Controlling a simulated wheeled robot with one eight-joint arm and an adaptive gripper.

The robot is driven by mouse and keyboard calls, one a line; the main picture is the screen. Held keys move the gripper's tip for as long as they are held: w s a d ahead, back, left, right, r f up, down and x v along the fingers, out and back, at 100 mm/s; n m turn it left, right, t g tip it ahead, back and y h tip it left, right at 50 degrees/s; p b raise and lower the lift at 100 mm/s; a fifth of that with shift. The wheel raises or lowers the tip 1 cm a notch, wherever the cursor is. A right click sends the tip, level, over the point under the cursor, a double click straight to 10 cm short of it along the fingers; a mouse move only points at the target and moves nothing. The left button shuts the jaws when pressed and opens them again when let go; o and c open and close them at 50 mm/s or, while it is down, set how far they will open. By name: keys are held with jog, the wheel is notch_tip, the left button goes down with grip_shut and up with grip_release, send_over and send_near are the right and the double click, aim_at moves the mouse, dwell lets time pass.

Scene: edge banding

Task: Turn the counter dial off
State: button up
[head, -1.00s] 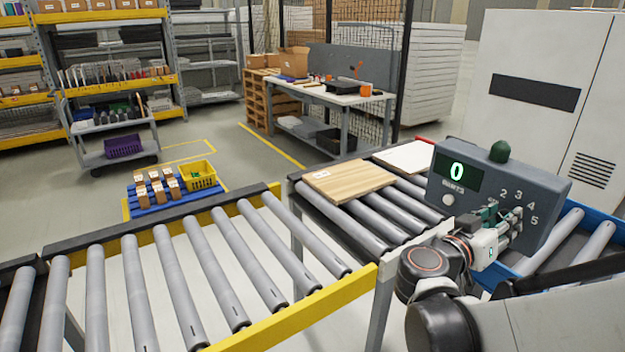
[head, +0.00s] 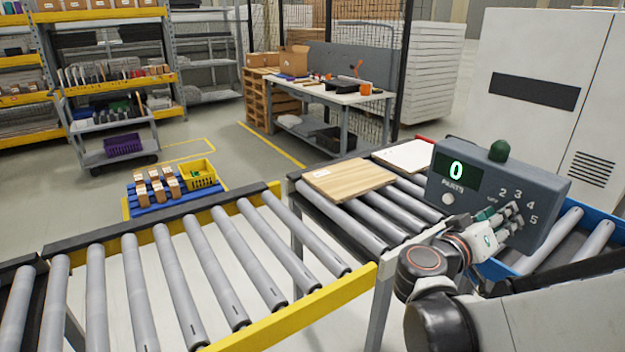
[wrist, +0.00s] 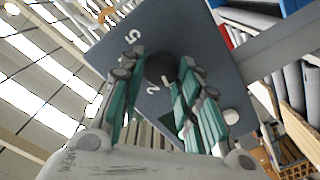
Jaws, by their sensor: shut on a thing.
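The grey counter box (head: 545,190) stands at the right of the head view, with a lit green 0 on its display (head: 456,171). Its face carries the numbers 2, 3, 4 and 5 and a small, hard-to-read label left of the 2. The dark dial (wrist: 160,68) shows in the wrist view between my fingers, with a pale mark on its lower edge. My gripper (wrist: 162,72) is shut on the dial, one finger on either side. In the head view my gripper (head: 506,220) covers the dial.
A wooden panel (head: 348,180) lies on the rollers to the left. A blue guard (head: 497,270) runs beside the box. A large white machine (head: 535,60) stands behind.

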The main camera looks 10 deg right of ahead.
jog(key=o, duration=1)
jog(key=shift+w, duration=0.1)
jog(key=shift+o, duration=0.2)
